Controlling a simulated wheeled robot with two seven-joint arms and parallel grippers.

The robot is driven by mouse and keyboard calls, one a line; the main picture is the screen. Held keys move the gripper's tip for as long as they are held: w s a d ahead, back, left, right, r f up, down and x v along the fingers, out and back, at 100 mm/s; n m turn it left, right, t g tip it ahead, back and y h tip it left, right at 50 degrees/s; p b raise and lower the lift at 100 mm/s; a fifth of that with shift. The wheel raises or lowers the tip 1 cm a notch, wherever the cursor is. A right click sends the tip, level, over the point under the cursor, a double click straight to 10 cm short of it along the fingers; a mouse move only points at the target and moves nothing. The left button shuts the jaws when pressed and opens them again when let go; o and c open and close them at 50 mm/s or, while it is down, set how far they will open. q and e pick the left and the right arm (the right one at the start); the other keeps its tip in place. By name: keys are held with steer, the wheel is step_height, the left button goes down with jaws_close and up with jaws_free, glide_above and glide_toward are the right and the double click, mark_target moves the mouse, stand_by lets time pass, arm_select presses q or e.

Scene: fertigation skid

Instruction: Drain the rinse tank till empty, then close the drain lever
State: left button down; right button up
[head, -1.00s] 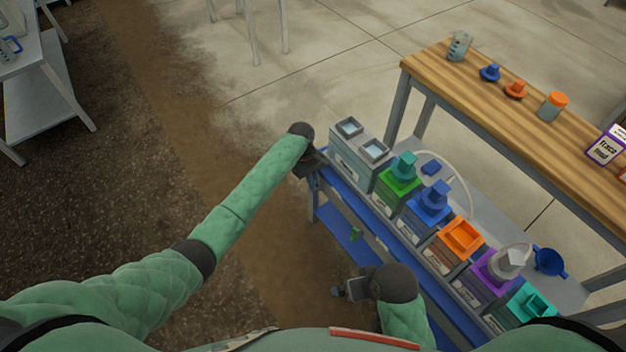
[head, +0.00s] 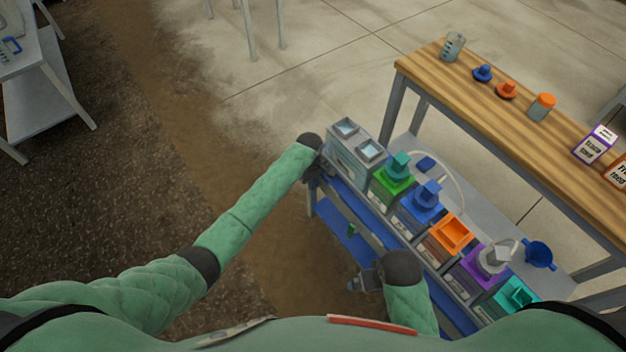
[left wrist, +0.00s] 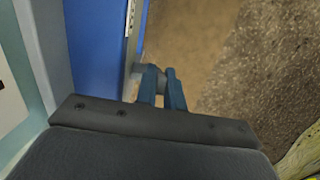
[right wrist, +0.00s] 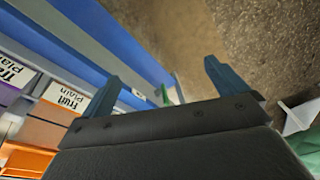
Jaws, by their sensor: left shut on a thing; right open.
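The grey rinse tank (head: 346,151), with two square openings showing pale liquid or glass, stands at the far left end of the blue-fronted skid. My left gripper (head: 314,172) is at the skid's end, just below and beside this tank. In the left wrist view the left gripper's fingers (left wrist: 160,75) are close together, shut on a small grey part (left wrist: 137,70) that looks like the drain lever, mostly hidden. The liquid level cannot be told. My right gripper (head: 364,282) is open and empty in front of the skid; its spread fingers show in the right wrist view (right wrist: 163,74).
Green (head: 389,184), blue (head: 421,207), orange (head: 452,234), purple and teal topped tanks line the skid. A small green part (head: 351,230) is above the blue lower shelf (head: 343,238). A wooden bench (head: 480,103) stands behind. Floor left of the skid is clear.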

arm_select(q)
steer(key=shift+s+d+f+t+y+p, duration=0.35)
steer(key=shift+t+y+p, duration=0.25)
steer(key=shift+t+p, duration=0.35)
steer(key=shift+s+d+f+t+y+p, duration=0.1)
steer(key=shift+s+d+t+y+p, duration=0.1)
steer(key=shift+s+t+y+p, duration=0.45)
arm_select(e)
step_height(320, 180, down, 17)
steer(key=shift+d+f+p, duration=0.2)
steer(key=shift+d+p, duration=0.1)
steer(key=shift+p, duration=0.05)
arm_select(q)
steer(key=shift+w, duration=0.15)
